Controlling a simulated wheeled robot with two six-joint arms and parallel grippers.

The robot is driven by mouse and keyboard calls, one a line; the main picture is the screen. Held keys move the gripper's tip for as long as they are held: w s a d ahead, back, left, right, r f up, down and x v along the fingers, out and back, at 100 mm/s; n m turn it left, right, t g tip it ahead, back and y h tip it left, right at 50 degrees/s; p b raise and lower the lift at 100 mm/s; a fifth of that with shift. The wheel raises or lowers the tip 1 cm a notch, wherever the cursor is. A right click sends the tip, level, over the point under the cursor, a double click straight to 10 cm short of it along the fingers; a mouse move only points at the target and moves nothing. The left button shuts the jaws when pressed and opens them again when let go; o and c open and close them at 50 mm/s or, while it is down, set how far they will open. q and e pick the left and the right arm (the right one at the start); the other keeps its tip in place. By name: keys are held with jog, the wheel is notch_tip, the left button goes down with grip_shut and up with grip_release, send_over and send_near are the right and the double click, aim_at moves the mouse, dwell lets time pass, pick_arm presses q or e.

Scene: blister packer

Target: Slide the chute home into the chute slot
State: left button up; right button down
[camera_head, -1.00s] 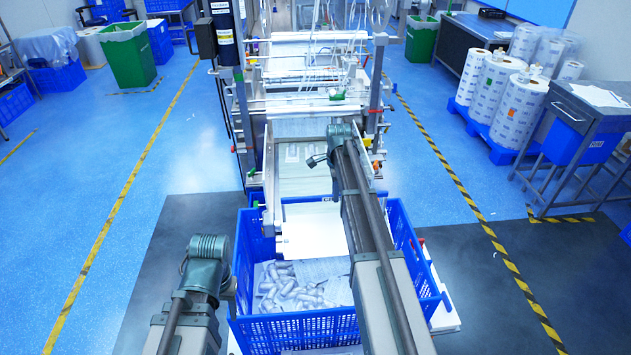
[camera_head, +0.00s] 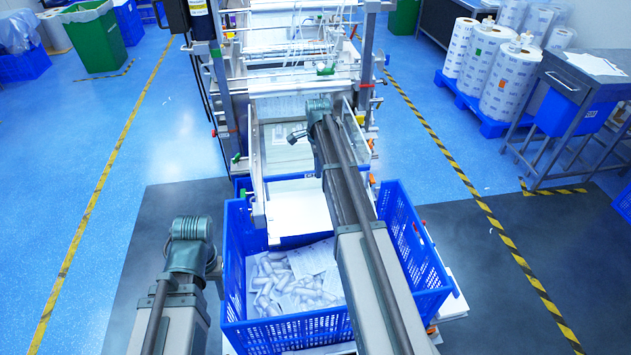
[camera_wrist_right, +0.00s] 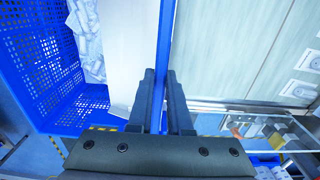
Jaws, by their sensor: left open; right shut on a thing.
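The chute, a plain white plate (camera_head: 298,207), slopes between the machine's pale bed (camera_head: 287,150) and the blue crate (camera_head: 285,332). My right arm covers its right side. In the right wrist view the white plate (camera_wrist_right: 128,40) lies left of the fingers, with a narrow blue strip between it and the pale bed. My right gripper (camera_wrist_right: 162,75) is shut at the plate's edge; its grip is partly hidden by its own fingers. The slot is not clearly visible. My left gripper (camera_head: 212,262) is left of the crate, open, mostly hidden behind its wrist, away from the chute.
Blister packs (camera_head: 290,285) lie in the crate under the chute's lower end. Metal side rails (camera_head: 257,185) flank the bed closely. The machine frame (camera_head: 366,70) rises behind.

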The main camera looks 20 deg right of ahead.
pick_arm(q)
jog(key=b, duration=0.4)
send_over(223, 315)
notch_tip(223, 315, down, 5)
jog(key=shift+r, duration=0.2)
pick_arm(e)
send_over(317, 193)
notch_tip(317, 193, down, 5)
jog(key=shift+r, duration=0.2)
pick_arm(q)
jog(key=shift+f, duration=0.15)
pick_arm(e)
jog(key=shift+f, duration=0.15)
